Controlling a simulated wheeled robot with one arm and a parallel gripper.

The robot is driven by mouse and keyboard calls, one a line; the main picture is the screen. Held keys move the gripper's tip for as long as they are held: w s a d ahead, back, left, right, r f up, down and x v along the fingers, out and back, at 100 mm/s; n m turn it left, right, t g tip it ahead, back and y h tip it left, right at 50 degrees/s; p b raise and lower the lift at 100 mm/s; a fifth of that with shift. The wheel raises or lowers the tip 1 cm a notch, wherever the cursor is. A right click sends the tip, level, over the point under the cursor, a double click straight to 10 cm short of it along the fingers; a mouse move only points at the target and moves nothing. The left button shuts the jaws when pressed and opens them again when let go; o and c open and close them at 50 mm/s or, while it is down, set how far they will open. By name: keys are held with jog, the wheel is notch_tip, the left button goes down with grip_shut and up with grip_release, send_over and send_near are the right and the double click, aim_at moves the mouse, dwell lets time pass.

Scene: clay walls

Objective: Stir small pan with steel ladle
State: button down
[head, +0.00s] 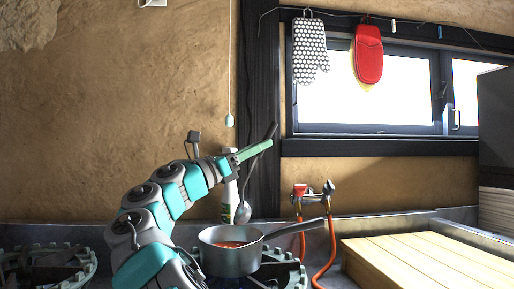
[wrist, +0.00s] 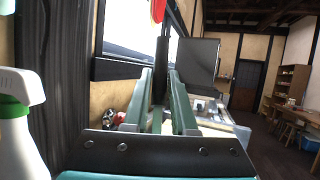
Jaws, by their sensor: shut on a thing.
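The small pan (head: 231,262) is grey metal with red contents. It sits on a burner at the bottom centre of the head view, its handle (head: 296,228) pointing right. The steel ladle has a black handle (head: 271,131) and a shiny bowl (head: 243,213). My gripper (head: 266,147) is shut on its handle, up and right of the pan. The ladle hangs tilted, its bowl lowest, showing just above the pan's far rim; I cannot tell whether it is over or behind the pan. In the wrist view the dark handle (wrist: 161,70) stands between my green fingers (wrist: 161,88).
A spray bottle (head: 228,195) stands behind the pan; it also shows close at left in the wrist view (wrist: 16,135). Gas taps with orange hoses (head: 301,205) are right of it. A wooden board (head: 430,262) lies at right. Another burner (head: 45,268) is at left.

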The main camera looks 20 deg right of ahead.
aim_at(249, 174)
jog(key=shift+s+a+f+b, duration=0.15)
jog(key=shift+a+f, duration=0.3)
jog(key=shift+f, duration=0.6)
jog(key=shift+s+a+f+b, duration=0.15)
jog(key=shift+a+f, duration=0.25)
jog(key=shift+f, duration=0.6)
jog(key=shift+s+a+f+b, duration=0.15)
jog(key=shift+a+f, duration=0.3)
jog(key=shift+f, duration=0.6)
